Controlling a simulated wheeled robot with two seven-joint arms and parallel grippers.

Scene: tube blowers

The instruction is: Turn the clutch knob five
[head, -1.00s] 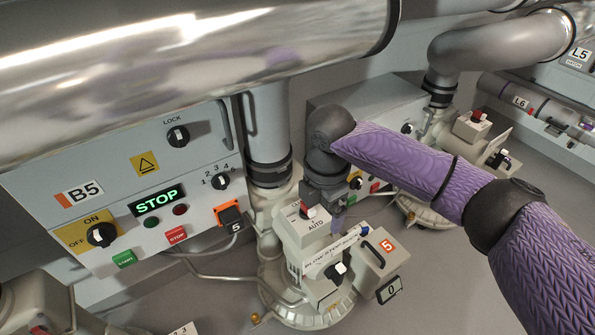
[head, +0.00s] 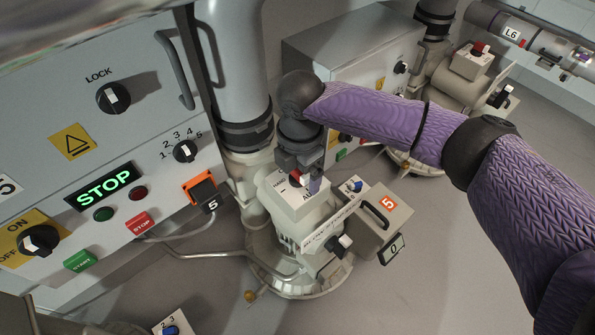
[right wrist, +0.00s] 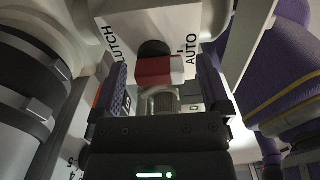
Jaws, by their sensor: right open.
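The clutch knob of unit five (head: 296,175) is red and white. It sits on the white box (head: 290,203) on top of the pale machine marked with an orange 5. In the right wrist view the knob (right wrist: 158,71) shows between the lettering CLUTCH and AUTO. My right gripper (head: 308,178) points down at the knob and partly hides it in the head view. In the right wrist view its two purple-padded fingers (right wrist: 163,80) are apart, one on each side of the knob, with gaps showing. I cannot tell whether either finger touches it. My left gripper is not in view.
A grey control panel (head: 70,150) with a lit STOP display stands at the left. A vertical pipe (head: 232,70) rises close behind the machine. A black handle (head: 360,205) and another knob (head: 341,245) stick out at its front. Floor is clear at the lower right.

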